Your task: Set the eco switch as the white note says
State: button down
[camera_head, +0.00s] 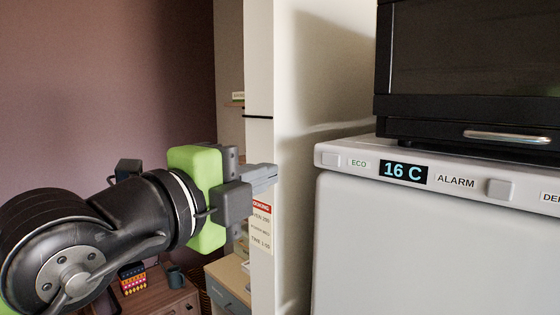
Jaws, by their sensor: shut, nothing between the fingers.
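The eco switch (330,160) is a small pale rocker at the left end of the white appliance's top panel, beside the green ECO label. I cannot tell which way it is set. My gripper (268,173) is shut and empty, pointing right, left of the panel and apart from it in the picture. A pale note (261,226) with a red heading hangs on the wall edge below my gripper. Its heading is partly hidden; lines like "OVEN 200" and "TIME 1:05" show, and I read no eco line on it. I cannot tell whether it is the white note.
The panel has a display (404,172) reading 16 C, and another pale switch (500,189) right of the ALARM label. A black oven (470,60) stands on the appliance. A pale wall edge (262,60) stands behind my gripper. A small label (238,96) sits on a shelf behind.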

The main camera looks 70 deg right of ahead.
aim_at(322, 155)
jog(key=p+x, duration=0.2)
jog(key=x, duration=1.2)
jog(key=shift+a, duration=0.1)
